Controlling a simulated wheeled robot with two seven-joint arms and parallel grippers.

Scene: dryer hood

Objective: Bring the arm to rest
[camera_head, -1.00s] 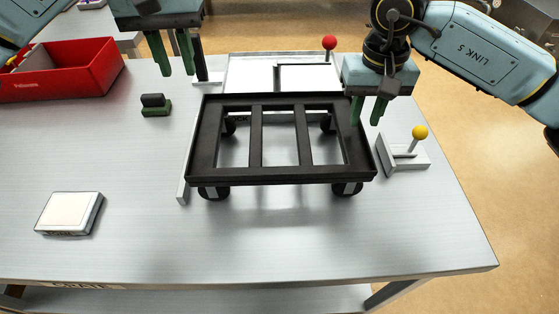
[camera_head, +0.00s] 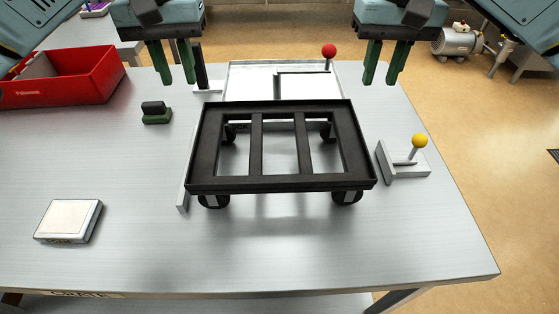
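My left gripper (camera_head: 187,64) hangs above the table behind the black wheeled frame, at its upper left. Its two green fingers are apart with nothing between them. My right gripper (camera_head: 381,65) hangs at the upper right, behind and above the table's back right part. Its green fingers are also apart and empty. Both point down and touch nothing that I can see. The upper parts of both arms are cut off by the picture's top edge.
The black wheeled frame (camera_head: 257,144) stands mid-table. A yellow-knobbed lever (camera_head: 418,141) is at its right, a red-knobbed one (camera_head: 329,51) behind. A red bin (camera_head: 95,78), a small green-black block (camera_head: 156,112) and a white box (camera_head: 69,221) are left. The front right table is clear.

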